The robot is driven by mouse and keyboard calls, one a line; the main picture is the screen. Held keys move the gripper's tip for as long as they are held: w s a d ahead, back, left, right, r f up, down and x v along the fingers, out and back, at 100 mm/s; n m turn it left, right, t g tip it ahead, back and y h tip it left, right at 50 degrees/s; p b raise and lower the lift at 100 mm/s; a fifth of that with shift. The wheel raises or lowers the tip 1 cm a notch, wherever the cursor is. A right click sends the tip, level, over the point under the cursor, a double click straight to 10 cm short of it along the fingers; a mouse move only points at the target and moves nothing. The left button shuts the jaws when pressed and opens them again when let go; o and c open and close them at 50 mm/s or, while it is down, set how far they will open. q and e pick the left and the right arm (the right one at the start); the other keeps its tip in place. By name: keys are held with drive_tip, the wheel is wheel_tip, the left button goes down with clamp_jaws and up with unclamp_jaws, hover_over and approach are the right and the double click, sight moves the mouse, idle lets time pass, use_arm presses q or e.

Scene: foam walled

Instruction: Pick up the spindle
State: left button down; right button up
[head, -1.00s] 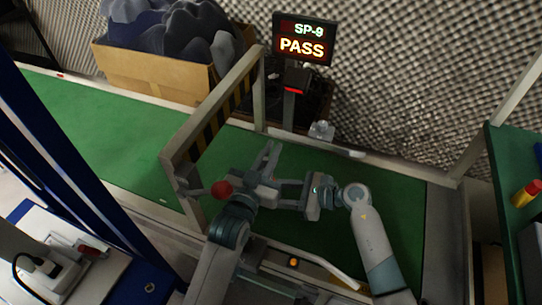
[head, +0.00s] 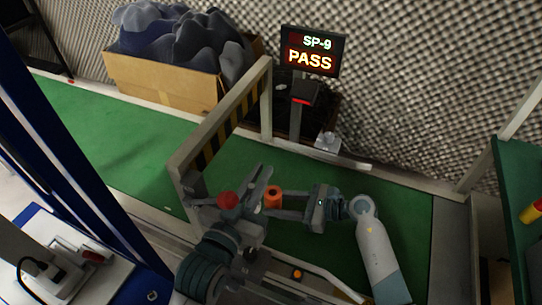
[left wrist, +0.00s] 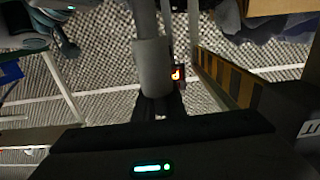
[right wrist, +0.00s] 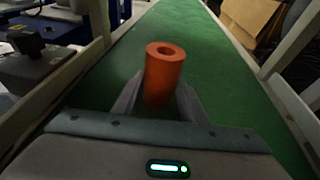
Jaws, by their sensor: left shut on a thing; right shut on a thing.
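My left gripper (head: 262,180) is beside the yellow-and-black striped gate, above the belt. It is shut on a grey stepped shaft, which looks like the spindle (left wrist: 152,62). In the left wrist view its thick part is near the fingers and a thinner part extends away. My right gripper (head: 283,200) points left across the belt. It is shut on an upright orange hollow sleeve (right wrist: 163,75), which also shows in the head view (head: 273,196), just right of the left gripper. The part of the spindle between the left fingers is hard to make out.
The gate (head: 222,118) stands across the green belt (head: 110,135). A red-knobbed lever (head: 228,200) is close to my left gripper. A sign (head: 311,52) reads SP-9 PASS. A cardboard box (head: 165,82) of dark foam stands behind. The belt left of the gate is clear.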

sight(250, 193)
use_arm(q)
drive_tip(key=v, duration=0.7)
drive_tip(key=shift+s+a, duration=0.1)
drive_tip(key=shift+s, duration=0.2)
use_arm(e)
drive_tip(key=o, duration=0.9)
wheel_tip(250, 193, up, 10)
idle(0.7)
